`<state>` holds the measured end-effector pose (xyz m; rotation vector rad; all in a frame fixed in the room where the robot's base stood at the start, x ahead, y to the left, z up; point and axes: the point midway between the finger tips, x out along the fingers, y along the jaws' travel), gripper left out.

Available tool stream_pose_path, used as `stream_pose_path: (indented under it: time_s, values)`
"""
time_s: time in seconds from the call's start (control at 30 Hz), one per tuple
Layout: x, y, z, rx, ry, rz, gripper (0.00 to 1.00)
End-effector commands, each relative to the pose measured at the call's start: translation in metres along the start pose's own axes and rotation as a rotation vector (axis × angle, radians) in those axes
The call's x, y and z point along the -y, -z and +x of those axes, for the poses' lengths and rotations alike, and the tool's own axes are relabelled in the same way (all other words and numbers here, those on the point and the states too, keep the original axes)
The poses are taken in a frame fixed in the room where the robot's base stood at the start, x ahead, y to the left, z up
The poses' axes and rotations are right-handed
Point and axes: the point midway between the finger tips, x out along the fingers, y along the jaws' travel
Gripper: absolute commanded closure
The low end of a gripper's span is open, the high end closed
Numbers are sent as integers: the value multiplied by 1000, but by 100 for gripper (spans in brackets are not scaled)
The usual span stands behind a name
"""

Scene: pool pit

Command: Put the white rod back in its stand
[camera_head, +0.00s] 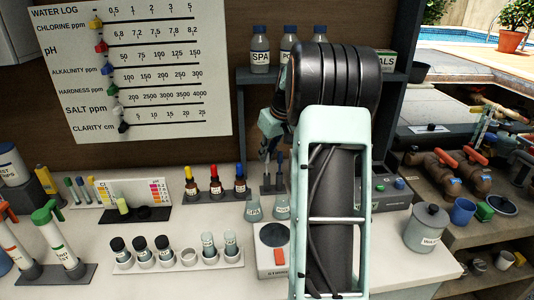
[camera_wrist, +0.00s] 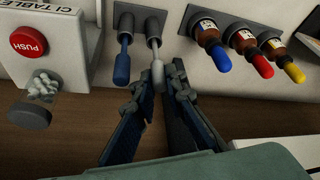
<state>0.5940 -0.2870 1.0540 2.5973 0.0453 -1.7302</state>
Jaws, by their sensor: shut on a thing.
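In the wrist view, the white rod (camera_wrist: 158,72) has a pale grip end and a thin grey shaft. Its grip end lies between the fingertips of my gripper (camera_wrist: 160,88), which is shut on it. The shaft runs to one of two round sockets on the dark stand (camera_wrist: 140,8); I cannot tell how deep it sits. A rod with a blue grip (camera_wrist: 122,68) is in the other socket, beside the white one. In the head view, my gripper (camera_head: 269,128) is just above the stand (camera_head: 272,188), partly behind my arm. The white rod cannot be made out there.
Dropper bottles with red (camera_head: 189,171), yellow and blue caps stand left of the stand. Two beakers (camera_head: 254,208) and a stirrer (camera_head: 273,250) are in front. A box with a red push button (camera_wrist: 27,41) is close by.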

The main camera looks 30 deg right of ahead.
Motion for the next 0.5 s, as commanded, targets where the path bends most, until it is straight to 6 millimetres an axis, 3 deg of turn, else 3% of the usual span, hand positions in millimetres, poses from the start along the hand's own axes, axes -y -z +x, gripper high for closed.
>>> stream_pose_path:
  time_s: [0.27, 0.3, 0.5]
  values:
    - [0, -2, 4, 0, 0, 0, 100]
    - [0, -2, 4, 0, 0, 0, 87]
    - [0, -1, 3, 0, 0, 0, 68]
